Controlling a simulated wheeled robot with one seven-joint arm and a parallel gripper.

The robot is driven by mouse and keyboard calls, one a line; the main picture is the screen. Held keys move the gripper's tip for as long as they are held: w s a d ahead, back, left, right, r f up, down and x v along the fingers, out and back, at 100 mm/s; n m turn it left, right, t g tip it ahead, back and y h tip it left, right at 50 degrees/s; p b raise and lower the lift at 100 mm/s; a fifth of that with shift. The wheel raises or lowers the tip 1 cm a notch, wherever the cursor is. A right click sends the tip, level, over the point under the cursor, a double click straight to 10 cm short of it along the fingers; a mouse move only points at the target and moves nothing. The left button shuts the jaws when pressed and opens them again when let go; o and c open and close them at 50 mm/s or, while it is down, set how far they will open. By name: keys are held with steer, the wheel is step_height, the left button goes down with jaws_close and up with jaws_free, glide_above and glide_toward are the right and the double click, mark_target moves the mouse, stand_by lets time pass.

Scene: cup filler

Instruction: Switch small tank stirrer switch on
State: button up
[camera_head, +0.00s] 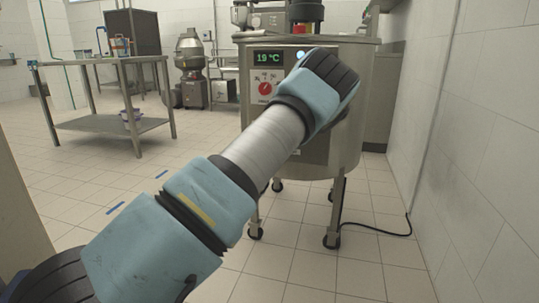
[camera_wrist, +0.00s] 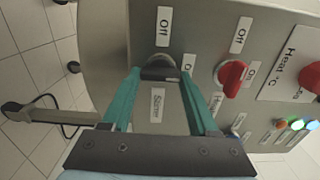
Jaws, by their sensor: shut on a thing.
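The small tank (camera_head: 345,140) is a steel vessel on wheeled legs, with a control panel on its front. In the head view my arm hides the gripper.
A red switch (camera_wrist: 231,75) with its own Off and On labels sits close to the right. A red "Heat °C" dial (camera_wrist: 311,77) and small lights (camera_wrist: 297,124) lie further right. A steel table (camera_head: 105,65) stands at the left. A black cable (camera_head: 385,232) runs to the right wall.

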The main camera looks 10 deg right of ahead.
steer(key=o, duration=1.4)
steer(key=shift+s, duration=0.1)
steer(key=p+v, duration=0.2)
steer(key=v, duration=0.8)
steer(key=shift+s+a, duration=0.15)
steer(key=shift+s, duration=0.15)
